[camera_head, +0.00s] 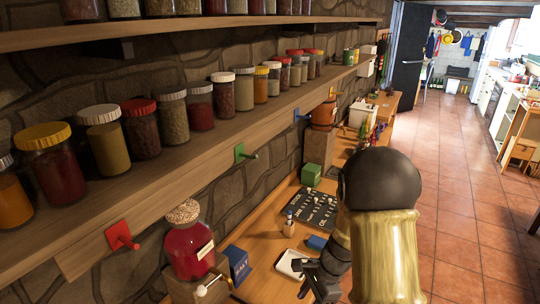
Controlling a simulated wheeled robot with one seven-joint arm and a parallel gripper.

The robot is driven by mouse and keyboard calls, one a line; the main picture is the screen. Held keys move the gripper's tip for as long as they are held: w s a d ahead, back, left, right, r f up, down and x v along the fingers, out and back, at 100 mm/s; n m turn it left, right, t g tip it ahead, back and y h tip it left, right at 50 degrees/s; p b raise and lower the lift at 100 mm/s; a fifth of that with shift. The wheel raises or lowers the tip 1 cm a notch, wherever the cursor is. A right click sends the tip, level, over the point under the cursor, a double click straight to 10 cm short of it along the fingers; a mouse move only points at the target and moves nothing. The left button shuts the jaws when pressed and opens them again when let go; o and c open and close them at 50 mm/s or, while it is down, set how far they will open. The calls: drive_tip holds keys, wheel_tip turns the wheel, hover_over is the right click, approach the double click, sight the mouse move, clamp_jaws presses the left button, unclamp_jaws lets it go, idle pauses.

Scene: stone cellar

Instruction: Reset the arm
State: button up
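My arm fills the lower middle right of the head view, with a dark rounded joint and a gold-coloured link. It is bent, and its end reaches down to the left over the wooden counter (262,247). My gripper (308,272) is dark and small at the bottom of the picture, beside a small white tray (284,264). I cannot tell whether its fingers are apart or touching, or whether they hold anything.
A shelf of spice jars (107,140) runs along the stone wall above the counter. A red jar (188,245), blue box (236,262), dark board (310,208) and green box (311,175) stand below. The tiled floor (460,225) at right is open.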

drive_tip(key=s+d+r+n+t+h, duration=0.3)
drive_tip(key=s+r+n, duration=0.6)
drive_tip(key=n, duration=0.6)
drive_tip(key=shift+r+h, duration=0.6)
drive_tip(key=shift+r, duration=0.1)
drive_tip(key=shift+d, duration=0.1)
idle(0.4)
drive_tip(key=shift+c, duration=0.6)
